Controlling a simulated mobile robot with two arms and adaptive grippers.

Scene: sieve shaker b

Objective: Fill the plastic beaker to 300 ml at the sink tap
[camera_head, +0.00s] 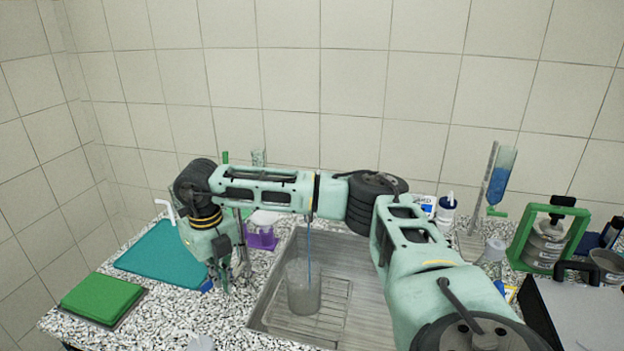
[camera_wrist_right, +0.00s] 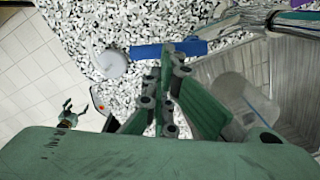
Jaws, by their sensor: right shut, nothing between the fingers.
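The clear plastic beaker (camera_head: 303,292) stands upright on the wire rack in the sink. A thin blue stream (camera_head: 308,255) runs down into it; its water level is not readable. The beaker also shows in the right wrist view (camera_wrist_right: 238,92). My right arm crosses over the sink and hides the spout. My right gripper (camera_head: 228,283) points down at the sink's left side, shut and empty. In the wrist view its fingers (camera_wrist_right: 162,75) are beside a blue lever (camera_wrist_right: 165,51); contact is unclear. My left gripper (camera_wrist_right: 68,114) shows small there, fingers apart.
Left of the sink (camera_head: 350,315) lie a teal mat (camera_head: 165,255) and a green box (camera_head: 102,299). A purple-based item (camera_head: 261,238) stands behind the gripper. A blue-filled cylinder (camera_head: 498,180) and green-framed apparatus (camera_head: 548,238) stand at the right. The speckled counter's front left is mostly clear.

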